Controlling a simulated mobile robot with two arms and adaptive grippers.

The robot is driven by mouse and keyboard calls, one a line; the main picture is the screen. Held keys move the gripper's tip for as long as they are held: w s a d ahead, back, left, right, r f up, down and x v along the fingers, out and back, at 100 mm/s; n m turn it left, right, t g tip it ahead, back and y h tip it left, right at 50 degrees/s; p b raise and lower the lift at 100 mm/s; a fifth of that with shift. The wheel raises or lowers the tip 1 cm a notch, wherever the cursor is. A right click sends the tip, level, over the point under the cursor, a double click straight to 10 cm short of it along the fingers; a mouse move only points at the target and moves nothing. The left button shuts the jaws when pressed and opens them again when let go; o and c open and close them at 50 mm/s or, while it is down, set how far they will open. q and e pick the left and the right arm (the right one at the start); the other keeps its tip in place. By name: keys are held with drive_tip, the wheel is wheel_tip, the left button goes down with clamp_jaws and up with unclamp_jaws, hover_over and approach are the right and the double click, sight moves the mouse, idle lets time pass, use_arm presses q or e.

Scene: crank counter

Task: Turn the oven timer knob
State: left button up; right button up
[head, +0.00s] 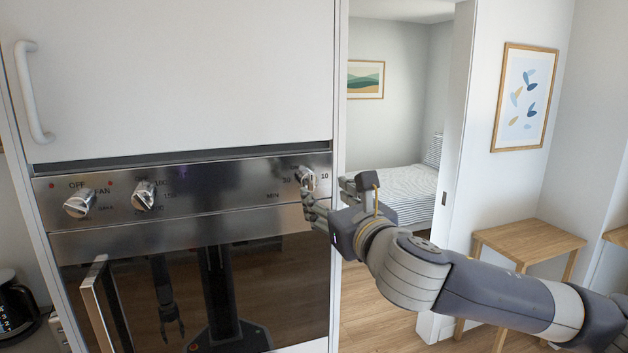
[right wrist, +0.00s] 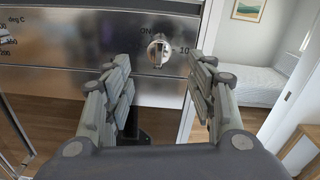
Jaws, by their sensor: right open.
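The oven timer knob (head: 306,178) is a silver knob at the right end of the steel control panel (head: 225,182), with a "10" mark to its right. In the right wrist view the knob (right wrist: 158,49) sits ahead of my right gripper, between the lines of its two fingers, with "ON" above it. My right gripper (head: 322,199) is open, its fingers in front of the panel's right end and partly over the knob in the head view. In the right wrist view its fingers (right wrist: 160,80) are spread, with nothing between them. My left gripper is not in view.
Two other knobs, the fan knob (head: 80,203) and a temperature knob (head: 145,196), are on the panel's left. The oven door handle (head: 105,300) sticks out below. A white cupboard door (head: 175,75) is above. A wooden table (head: 530,243) stands at right.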

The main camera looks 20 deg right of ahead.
sight(312, 185)
drive_tip(key=w+p, duration=0.1)
drive_tip(key=w, duration=0.5)
drive_tip(key=shift+w+a+p, duration=0.15)
drive_tip(key=shift+w+p, duration=0.05)
drive_tip(key=shift+p, duration=0.2)
drive_tip(key=shift+w, duration=0.6)
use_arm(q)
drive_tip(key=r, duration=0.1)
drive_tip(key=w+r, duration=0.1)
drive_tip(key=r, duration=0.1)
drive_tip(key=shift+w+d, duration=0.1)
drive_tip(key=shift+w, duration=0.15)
use_arm(e)
drive_tip(key=shift+f, duration=0.1)
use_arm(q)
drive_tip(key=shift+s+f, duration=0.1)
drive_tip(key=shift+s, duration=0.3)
use_arm(e)
drive_tip(key=c, duration=1.1)
